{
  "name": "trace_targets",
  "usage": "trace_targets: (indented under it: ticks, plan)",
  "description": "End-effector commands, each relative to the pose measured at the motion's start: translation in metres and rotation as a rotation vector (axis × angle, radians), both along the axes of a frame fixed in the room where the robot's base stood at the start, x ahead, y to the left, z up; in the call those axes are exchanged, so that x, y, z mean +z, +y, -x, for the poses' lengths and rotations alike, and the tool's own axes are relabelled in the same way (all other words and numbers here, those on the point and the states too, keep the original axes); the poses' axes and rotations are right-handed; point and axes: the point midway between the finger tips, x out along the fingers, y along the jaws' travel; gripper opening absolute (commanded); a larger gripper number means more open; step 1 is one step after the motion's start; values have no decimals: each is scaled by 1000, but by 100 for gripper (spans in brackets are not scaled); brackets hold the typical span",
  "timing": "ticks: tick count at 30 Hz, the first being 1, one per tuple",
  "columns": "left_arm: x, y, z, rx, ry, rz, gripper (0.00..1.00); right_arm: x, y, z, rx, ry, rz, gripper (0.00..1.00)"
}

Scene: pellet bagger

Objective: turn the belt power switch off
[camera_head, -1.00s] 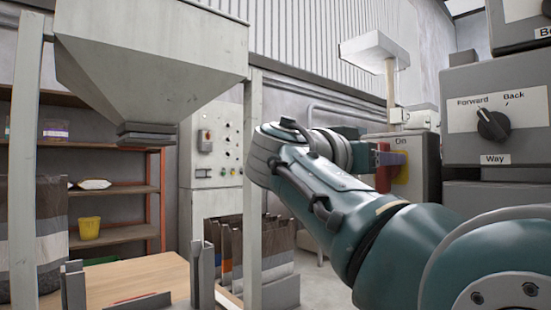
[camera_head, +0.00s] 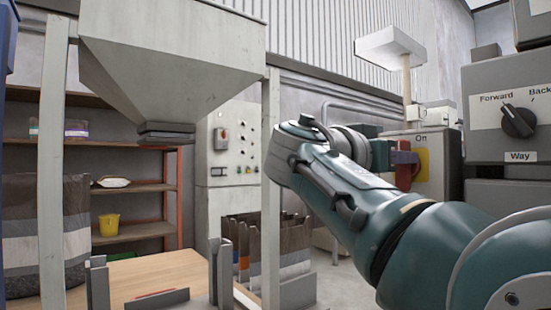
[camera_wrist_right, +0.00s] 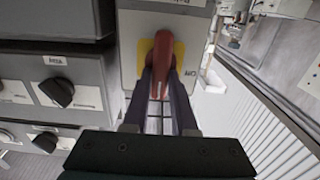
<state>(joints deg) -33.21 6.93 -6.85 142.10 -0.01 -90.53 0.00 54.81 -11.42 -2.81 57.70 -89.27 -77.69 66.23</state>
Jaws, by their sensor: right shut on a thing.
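The belt power switch shows in the head view as a red handle (camera_head: 405,172) on a yellow plate (camera_head: 423,162), on a grey box (camera_head: 438,172) with "On" lettered on it. In the right wrist view the red handle (camera_wrist_right: 160,52) stands out from the yellow plate (camera_wrist_right: 178,58). My right gripper (camera_head: 402,156) is at the handle. In the right wrist view its two dark fingers (camera_wrist_right: 161,76) are shut on the handle's lower end, one on each side. The fingertips are partly hidden by the arm in the head view. My left gripper is not in view.
A Forward/Back "Way" knob (camera_head: 517,121) sits on a grey panel right of the switch. A hopper (camera_head: 175,45) on posts stands left, above a wooden table (camera_head: 150,277). A control cabinet (camera_head: 222,150) and shelves (camera_head: 135,187) are behind.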

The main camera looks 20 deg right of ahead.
Motion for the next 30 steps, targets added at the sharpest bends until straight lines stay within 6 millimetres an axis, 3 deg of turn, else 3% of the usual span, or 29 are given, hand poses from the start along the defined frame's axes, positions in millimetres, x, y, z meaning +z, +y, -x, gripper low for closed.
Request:
trace_targets:
  ticks: [14, 30]
  plan:
    - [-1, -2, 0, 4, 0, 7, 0, 0, -1, -2, -2, 109, 45, 0]
    - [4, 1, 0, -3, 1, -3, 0, -2, 1, -7, -2, 559, 230, 0]
